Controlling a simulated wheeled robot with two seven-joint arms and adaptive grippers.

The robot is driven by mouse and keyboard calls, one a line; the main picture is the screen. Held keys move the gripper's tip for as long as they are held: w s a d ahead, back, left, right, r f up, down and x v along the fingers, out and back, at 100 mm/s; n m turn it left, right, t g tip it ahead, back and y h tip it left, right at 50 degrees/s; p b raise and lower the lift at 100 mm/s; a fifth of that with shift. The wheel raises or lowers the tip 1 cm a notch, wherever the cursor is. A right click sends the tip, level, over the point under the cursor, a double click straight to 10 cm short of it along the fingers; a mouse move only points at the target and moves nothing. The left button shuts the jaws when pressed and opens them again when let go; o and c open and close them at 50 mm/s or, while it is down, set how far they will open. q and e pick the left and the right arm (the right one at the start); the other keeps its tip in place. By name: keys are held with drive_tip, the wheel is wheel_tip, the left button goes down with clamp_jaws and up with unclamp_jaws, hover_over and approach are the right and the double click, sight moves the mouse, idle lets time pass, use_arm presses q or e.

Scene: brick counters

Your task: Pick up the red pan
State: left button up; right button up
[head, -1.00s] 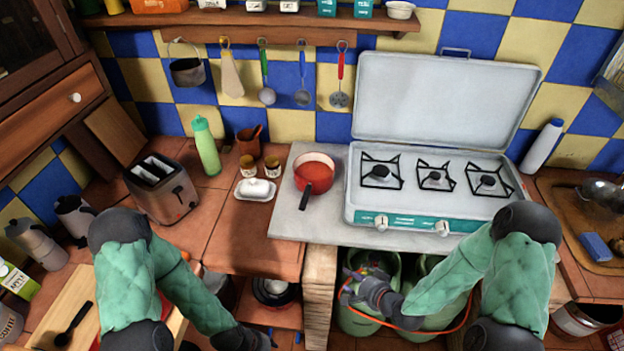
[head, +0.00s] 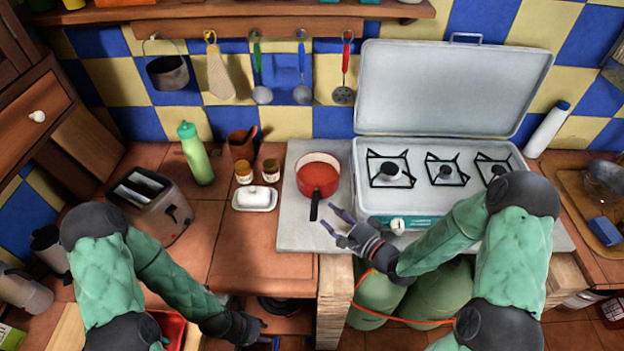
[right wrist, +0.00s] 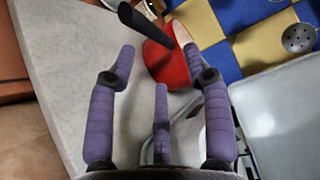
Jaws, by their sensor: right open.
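The red pan (head: 318,176) sits upright on the pale grey slab left of the camping stove. Its black handle (head: 315,206) points toward the front of the counter. My right gripper (head: 335,222) is open and empty, just in front of and slightly right of the handle. In the right wrist view the pan (right wrist: 165,62) and its handle (right wrist: 143,22) lie beyond the spread purple fingers (right wrist: 160,80), apart from them as far as I can tell. My left gripper (head: 262,324) hangs low in front of the left counter; its fingers are too dark to read.
The open stove (head: 430,170) stands right of the pan. A white butter dish (head: 255,198), small jars and a toaster (head: 150,205) stand to the left. Utensils hang on the wall behind.

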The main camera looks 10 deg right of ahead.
sight(315, 198)
drive_tip(key=x, duration=0.3)
drive_tip(key=shift+w+a+f, duration=0.1)
drive_tip(key=shift+w+a, duration=0.1)
drive_tip(key=shift+w, duration=0.15)
drive_tip(key=shift+d+b+x, duration=0.2)
drive_tip(key=shift+b+x, duration=0.6)
drive_tip(key=shift+x, duration=1.75)
drive_tip(key=shift+w+f, duration=0.1)
drive_tip(key=shift+f, duration=0.05)
clamp_jaws()
